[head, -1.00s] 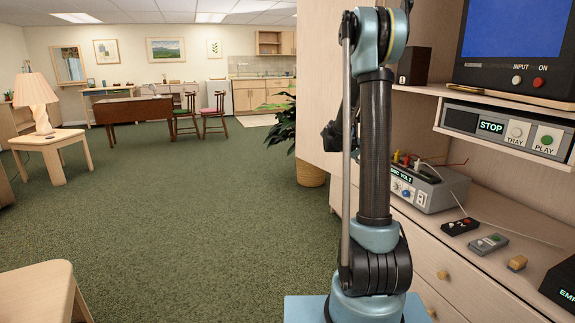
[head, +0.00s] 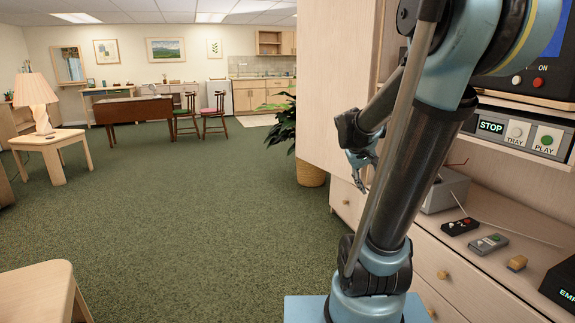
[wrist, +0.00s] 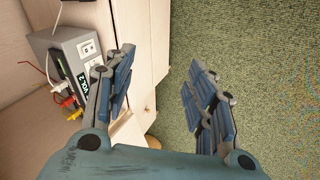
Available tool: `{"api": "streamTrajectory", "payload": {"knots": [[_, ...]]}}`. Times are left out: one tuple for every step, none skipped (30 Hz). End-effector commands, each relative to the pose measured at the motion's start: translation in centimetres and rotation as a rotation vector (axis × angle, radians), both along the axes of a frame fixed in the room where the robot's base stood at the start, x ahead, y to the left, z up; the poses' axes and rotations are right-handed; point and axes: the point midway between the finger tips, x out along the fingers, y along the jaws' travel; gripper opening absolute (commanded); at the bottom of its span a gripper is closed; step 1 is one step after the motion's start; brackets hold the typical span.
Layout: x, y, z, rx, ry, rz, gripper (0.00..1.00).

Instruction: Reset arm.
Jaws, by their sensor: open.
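My gripper (head: 364,168) hangs in front of the light wood cabinet in the head view, partly behind my own arm. In the wrist view my gripper (wrist: 160,92) has its two blue-grey fingers spread wide apart, with nothing between them but cabinet front and green carpet behind. My arm leans and bends across the right half of the head view. It hides part of the cabinet shelf and the grey box (head: 446,190).
The grey box (wrist: 78,60) with coloured plugs stands left of the fingers in the wrist view. A player with STOP and PLAY (head: 522,134), remotes (head: 488,244) and a wooden block (head: 517,263) are on the cabinet. A plant pot (head: 310,173) stands beside it. Open carpet (head: 190,220) lies left.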

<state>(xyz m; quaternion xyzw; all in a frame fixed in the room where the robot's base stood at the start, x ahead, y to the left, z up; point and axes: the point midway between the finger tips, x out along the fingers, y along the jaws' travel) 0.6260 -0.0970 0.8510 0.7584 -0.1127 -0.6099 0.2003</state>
Motion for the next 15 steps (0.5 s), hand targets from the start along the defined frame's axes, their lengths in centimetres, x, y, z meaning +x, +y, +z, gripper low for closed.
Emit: {"api": "streamTrajectory", "payload": {"knots": [[-1.4,0.5,-0.3,0.023,0.000,-0.003,0.50],[-2.2,0.8,-0.5,0.039,0.002,-0.005,0.50],[-3.2,1.2,-0.8,0.060,0.002,-0.008,0.50],[-3.9,1.5,-1.0,0.075,0.002,-0.010,0.50],[-4.6,1.8,-1.2,0.090,0.004,-0.012,0.50],[-5.6,2.2,-1.5,0.110,0.004,-0.015,0.50],[-6.3,2.6,-1.8,0.127,0.004,-0.017,0.50],[-7.0,2.9,-2.0,0.141,0.005,-0.019,0.50],[-8.0,3.3,-2.4,0.163,0.006,-0.022,0.50],[-8.7,3.6,-2.6,0.177,0.007,-0.024,0.50],[-9.3,4.0,-2.9,0.193,0.008,-0.026,0.50],[-10.3,4.4,-3.3,0.213,0.009,-0.029,0.50],[-10.9,4.7,-3.6,0.229,0.010,-0.031,0.50],[-11.6,5.1,-4.0,0.244,0.010,-0.033,0.50],[-12.5,5.5,-4.4,0.264,0.012,-0.036,0.50]]}}
